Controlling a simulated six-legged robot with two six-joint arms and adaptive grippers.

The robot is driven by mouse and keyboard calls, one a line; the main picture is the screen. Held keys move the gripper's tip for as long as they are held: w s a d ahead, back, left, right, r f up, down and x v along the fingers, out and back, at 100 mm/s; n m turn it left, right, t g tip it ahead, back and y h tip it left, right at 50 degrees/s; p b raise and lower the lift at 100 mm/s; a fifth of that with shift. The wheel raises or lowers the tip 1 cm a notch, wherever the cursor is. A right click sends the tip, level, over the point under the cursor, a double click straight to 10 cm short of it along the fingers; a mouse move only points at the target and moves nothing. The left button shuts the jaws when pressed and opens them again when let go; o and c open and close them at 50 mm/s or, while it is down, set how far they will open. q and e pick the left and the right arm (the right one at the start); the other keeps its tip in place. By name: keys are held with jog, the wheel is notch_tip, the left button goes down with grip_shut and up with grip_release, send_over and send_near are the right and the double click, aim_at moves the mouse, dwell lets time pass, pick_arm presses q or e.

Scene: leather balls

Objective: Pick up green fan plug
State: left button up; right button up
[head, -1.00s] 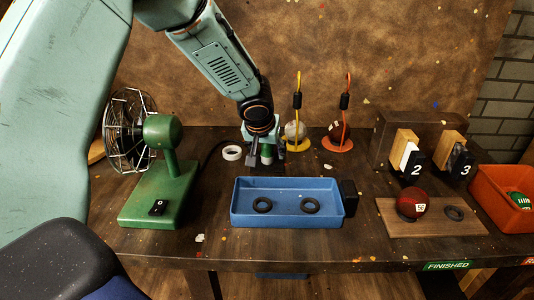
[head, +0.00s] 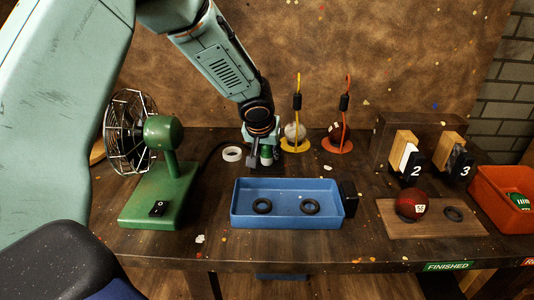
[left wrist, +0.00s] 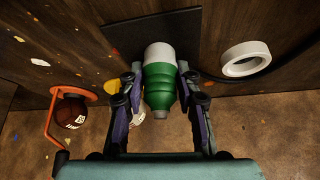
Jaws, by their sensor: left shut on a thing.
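The gripper also shows in the left wrist view (left wrist: 160,92). The plug is close to a dark flat plate (left wrist: 150,38) on the table. My right gripper is out of view.
The green fan (head: 165,190) stands at the left. A white tape ring (head: 232,154) lies left of my gripper. The blue tray (head: 287,222) with two black rings is in front. Two ball stands (head: 336,146) are at the right rear.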

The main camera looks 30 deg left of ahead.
pick_arm(q)
notch_tip(320, 180, up, 10)
jog(key=p, duration=0.3)
jog(key=shift+f+p, duration=0.1)
jog(key=shift+p, duration=0.2)
jog(key=shift+s+a, duration=0.1)
jog(key=shift+a, duration=0.05)
jog(key=s+a+f+p, duration=0.1)
jog(key=s+a, duration=0.1)
jog(key=a, duration=0.8)
jog(key=shift+f+p, duration=0.3)
jog(key=shift+p, duration=0.05)
jog(key=shift+f, duration=0.1)
